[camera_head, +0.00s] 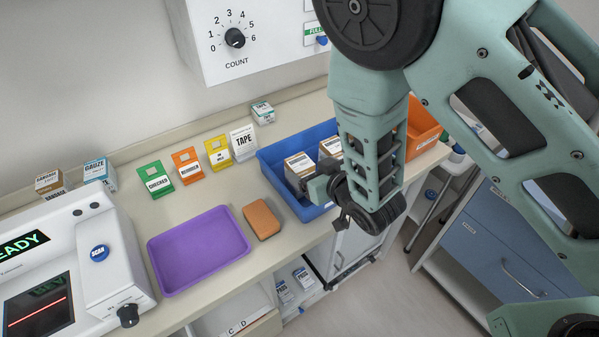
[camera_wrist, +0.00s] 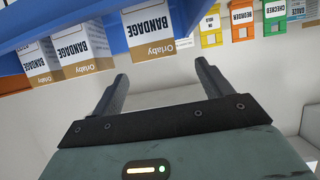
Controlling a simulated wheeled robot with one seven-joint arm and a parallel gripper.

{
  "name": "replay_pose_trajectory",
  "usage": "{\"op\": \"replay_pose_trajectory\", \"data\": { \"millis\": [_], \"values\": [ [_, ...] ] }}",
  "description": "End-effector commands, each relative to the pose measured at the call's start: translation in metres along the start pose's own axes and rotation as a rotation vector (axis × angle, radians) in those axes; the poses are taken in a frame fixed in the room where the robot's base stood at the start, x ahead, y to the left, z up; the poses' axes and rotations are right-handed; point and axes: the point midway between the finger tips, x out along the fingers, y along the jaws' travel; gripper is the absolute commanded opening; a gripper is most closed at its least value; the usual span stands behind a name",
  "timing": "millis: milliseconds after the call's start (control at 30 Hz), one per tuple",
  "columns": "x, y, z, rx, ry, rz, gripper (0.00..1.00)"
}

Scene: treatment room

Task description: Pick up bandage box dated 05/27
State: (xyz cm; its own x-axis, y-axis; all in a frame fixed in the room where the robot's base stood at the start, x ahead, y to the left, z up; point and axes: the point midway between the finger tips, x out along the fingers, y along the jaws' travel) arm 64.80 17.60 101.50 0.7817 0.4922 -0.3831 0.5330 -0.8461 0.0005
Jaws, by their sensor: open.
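Brown-and-white bandage boxes (camera_head: 299,166) stand in a blue bin (camera_head: 272,177) right of centre in the head view. A second box (camera_head: 331,146) shows behind my arm. In the wrist view the boxes appear inverted: one bandage box (camera_wrist: 155,36) lies ahead of the fingers, others (camera_wrist: 72,52) to the left. I read "BANDAGE" and "Orlaby", but no date, so I cannot tell which is 05/27. My gripper (camera_head: 340,197) is at the bin's front right side; in the wrist view my gripper (camera_wrist: 160,78) is open and empty, apart from the boxes.
A purple tray (camera_head: 198,251) and a brown block (camera_head: 262,219) lie on the counter left of the bin. An orange bin (camera_head: 424,128) is right of my arm.

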Motion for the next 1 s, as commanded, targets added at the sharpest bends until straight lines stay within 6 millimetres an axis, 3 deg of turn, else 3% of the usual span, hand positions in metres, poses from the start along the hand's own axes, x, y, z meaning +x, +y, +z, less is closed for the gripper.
{"op": "replay_pose_trajectory", "data": {
  "millis": [267, 600, 933, 1000],
  "values": [
    [0.018, 0.001, -0.001, 0.000, 0.000, 0.000, 0.78],
    [0.057, 0.004, 0.003, -0.001, 0.000, 0.000, 0.78],
    [0.064, 0.004, 0.005, 0.000, 0.001, 0.000, 0.78],
    [0.064, 0.004, 0.005, 0.001, 0.001, 0.000, 0.59]
  ]
}}
